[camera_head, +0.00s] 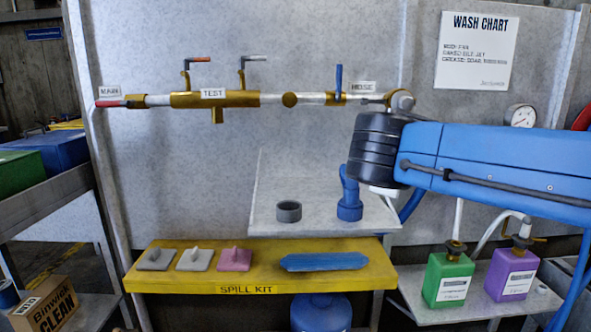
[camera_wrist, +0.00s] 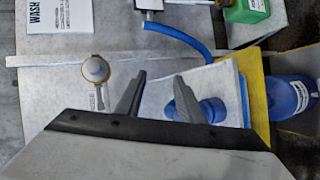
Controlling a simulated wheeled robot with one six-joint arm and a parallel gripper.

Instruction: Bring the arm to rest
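My arm reaches in from the right in the head view as a blue link ending in a black ribbed joint, in front of the wall panel. My gripper (camera_wrist: 159,95) shows in the wrist view with its two grey fingers apart and nothing between them. In the head view its fingers are not visible. The blue nozzle (camera_head: 349,199) stands on the light grey shelf (camera_head: 300,226), next to a dark grey ring (camera_head: 289,211). The nozzle also shows in the wrist view (camera_wrist: 208,110), partly behind one finger; I cannot tell whether they touch.
Brass pipework (camera_head: 215,99) with valve levers runs along the wall, its end fitting (camera_head: 401,101) close to my wrist. A yellow spill kit shelf (camera_head: 262,279) holds pads and a blue cloth (camera_head: 323,262). Green (camera_head: 448,279) and purple (camera_head: 512,273) bottles stand at lower right, below my arm.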

